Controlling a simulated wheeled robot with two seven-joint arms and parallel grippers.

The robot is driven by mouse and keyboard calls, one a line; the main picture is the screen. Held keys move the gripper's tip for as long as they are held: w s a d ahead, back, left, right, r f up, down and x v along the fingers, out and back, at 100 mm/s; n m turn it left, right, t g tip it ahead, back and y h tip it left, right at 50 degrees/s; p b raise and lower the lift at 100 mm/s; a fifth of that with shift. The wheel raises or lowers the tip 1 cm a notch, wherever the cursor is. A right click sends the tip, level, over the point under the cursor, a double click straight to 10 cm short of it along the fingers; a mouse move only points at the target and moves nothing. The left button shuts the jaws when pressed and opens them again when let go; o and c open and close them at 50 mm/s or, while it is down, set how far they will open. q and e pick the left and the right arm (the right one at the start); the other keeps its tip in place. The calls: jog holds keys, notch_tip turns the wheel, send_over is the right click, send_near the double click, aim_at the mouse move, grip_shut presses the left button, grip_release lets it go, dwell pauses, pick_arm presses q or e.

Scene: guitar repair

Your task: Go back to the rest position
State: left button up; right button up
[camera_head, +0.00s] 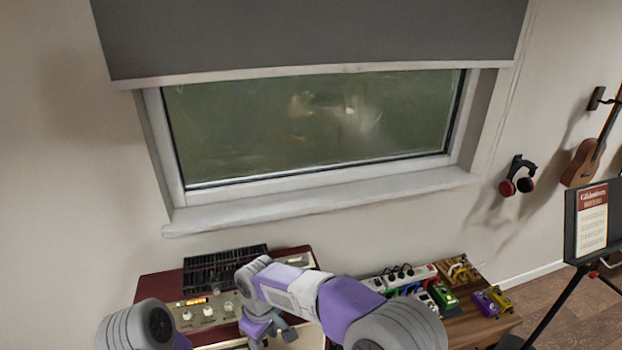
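My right arm comes in from the bottom right and reaches left over the amplifier (205,312), which has a dark red case, a cream panel with knobs and a lit orange display. My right gripper (270,335) points down at the arm's left end, in front of the amplifier. It is small and partly cut by the bottom edge, so its opening is unclear. Only a grey joint and a bit of purple of my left arm show at the bottom left. My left gripper is out of view.
A wooden table (470,325) at right holds a pedalboard (408,272) with colourful pedals. A music stand (590,220) stands at far right. Headphones (518,183) and a guitar (590,155) hang on the wall. A window sill (320,200) juts out behind the amplifier.

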jog(key=w+d+f+m+y, duration=0.1)
jog(key=w+d+f+m, duration=0.2)
jog(key=f, duration=0.7)
pick_arm(q)
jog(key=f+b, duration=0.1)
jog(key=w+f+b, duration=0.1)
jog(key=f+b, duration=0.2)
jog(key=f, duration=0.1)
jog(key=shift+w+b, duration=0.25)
jog(key=shift+b, duration=0.05)
pick_arm(e)
jog(key=s+d+f+m+y, duration=0.1)
jog(key=s+d+f+m, duration=0.4)
jog(key=s+d+f, duration=0.3)
jog(key=s+d+f+m+y, duration=0.1)
jog(key=s+d+f+m, duration=0.5)
jog(key=s+d+f, duration=0.3)
notch_tip(320, 180, down, 4)
jog(key=shift+s+d+f+t+y, duration=0.15)
jog(key=shift+s+d+t+y, duration=0.15)
jog(key=shift+t+y, duration=0.1)
